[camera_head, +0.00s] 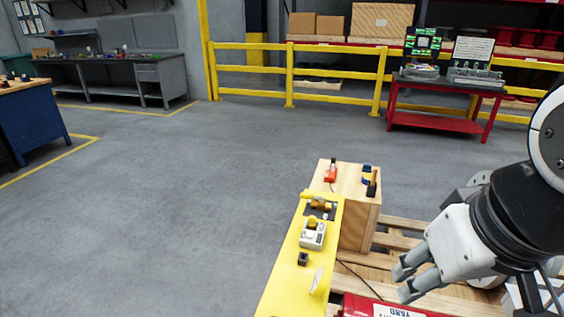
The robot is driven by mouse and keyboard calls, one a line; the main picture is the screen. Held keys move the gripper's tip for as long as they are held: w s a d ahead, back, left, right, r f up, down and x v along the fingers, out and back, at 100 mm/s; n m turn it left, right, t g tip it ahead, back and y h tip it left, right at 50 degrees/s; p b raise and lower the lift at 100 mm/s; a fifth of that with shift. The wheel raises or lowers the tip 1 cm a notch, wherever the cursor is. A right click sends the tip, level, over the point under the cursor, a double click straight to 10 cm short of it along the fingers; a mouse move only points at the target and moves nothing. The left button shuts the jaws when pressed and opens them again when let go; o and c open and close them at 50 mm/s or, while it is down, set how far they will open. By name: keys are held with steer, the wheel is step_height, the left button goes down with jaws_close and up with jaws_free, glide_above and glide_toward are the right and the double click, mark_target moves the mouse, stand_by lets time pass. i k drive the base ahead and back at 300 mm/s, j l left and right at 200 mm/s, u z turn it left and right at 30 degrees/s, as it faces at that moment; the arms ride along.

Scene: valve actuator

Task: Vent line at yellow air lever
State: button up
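A yellow lever (311,196) with a brass-coloured body below it sits on a dark plate near the far end of a long yellow panel (280,290). The lever looks small here, and I cannot tell its exact angle. A pale box with a yellow knob (312,234) and a small black block (303,259) sit nearer on the same panel. My gripper (402,284) is to the right of the panel, above the wooden pallet. Its two grey fingers are apart, point left and hold nothing. It does not touch the lever.
A wooden crate (356,218) stands right beside the lever, with red and blue tools on top. A pallet (405,226) and a red box (362,307) lie below my gripper. A red cart (437,123) and yellow railing are behind.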

mark_target(304, 196)
steer(key=j+z, duration=0.45)
steer(key=j, duration=2)
steer(key=i+j+z, duration=0.15)
steer(key=j, duration=0.35)
steer(key=i+j+z, duration=0.2)
steer(key=j, duration=0.35)
steer(key=i+j+z, duration=0.15)
steer(key=j, duration=0.35)
steer(key=j+z, duration=0.2)
steer(key=j, duration=0.35)
steer(key=i+j, duration=0.25)
steer(key=i+j+z, duration=0.15)
steer(key=j, duration=0.3)
steer(key=i+j, duration=0.35)
steer(key=z, duration=0.05)
